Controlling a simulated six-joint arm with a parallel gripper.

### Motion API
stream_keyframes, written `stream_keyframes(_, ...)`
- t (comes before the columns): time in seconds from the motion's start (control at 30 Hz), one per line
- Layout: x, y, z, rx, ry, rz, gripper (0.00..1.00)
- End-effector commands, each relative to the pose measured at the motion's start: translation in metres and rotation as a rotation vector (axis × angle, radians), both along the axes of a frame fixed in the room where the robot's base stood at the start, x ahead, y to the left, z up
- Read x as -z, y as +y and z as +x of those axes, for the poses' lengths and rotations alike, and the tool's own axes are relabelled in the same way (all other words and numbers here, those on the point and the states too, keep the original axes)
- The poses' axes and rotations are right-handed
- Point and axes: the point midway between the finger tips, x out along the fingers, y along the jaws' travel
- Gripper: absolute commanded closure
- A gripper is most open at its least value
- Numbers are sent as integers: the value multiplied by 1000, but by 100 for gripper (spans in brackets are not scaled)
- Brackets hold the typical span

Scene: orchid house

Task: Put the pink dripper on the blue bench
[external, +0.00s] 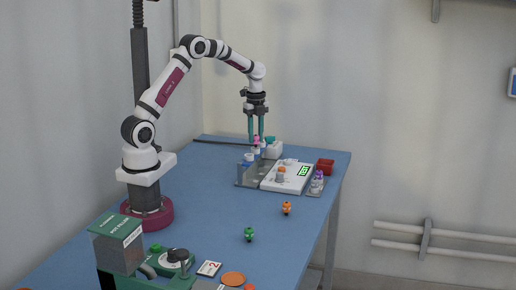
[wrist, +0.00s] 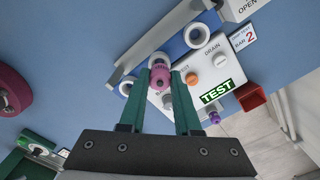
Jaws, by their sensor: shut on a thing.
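The pink dripper (external: 257,139) is small and sits between the fingertips of my gripper (external: 256,136), near the far end of the blue bench (external: 205,205). The wrist view shows the pink dripper (wrist: 159,84) between the two green fingers of my gripper (wrist: 160,76), which is shut on it. A white ring (wrist: 158,57) shows just beyond the dripper. In the external view the dripper is directly above a white holder at the metal rack. I cannot tell whether it touches the holder.
A white test panel (wrist: 213,72) with knobs and a green TEST display is beside the rack (external: 248,176). Orange (external: 286,209) and green (external: 249,234) drippers stand on the bench. The bench middle is mostly clear.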

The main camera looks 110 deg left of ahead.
Motion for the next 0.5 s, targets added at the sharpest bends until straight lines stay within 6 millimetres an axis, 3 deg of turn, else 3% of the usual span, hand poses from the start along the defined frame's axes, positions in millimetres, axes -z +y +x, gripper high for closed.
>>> stream_keyframes(0.1, -23, 0, 0, 0, -2, 4, 100)
stream_keyframes(0.5, -77, -81, 49, 4, -1, 1, 100)
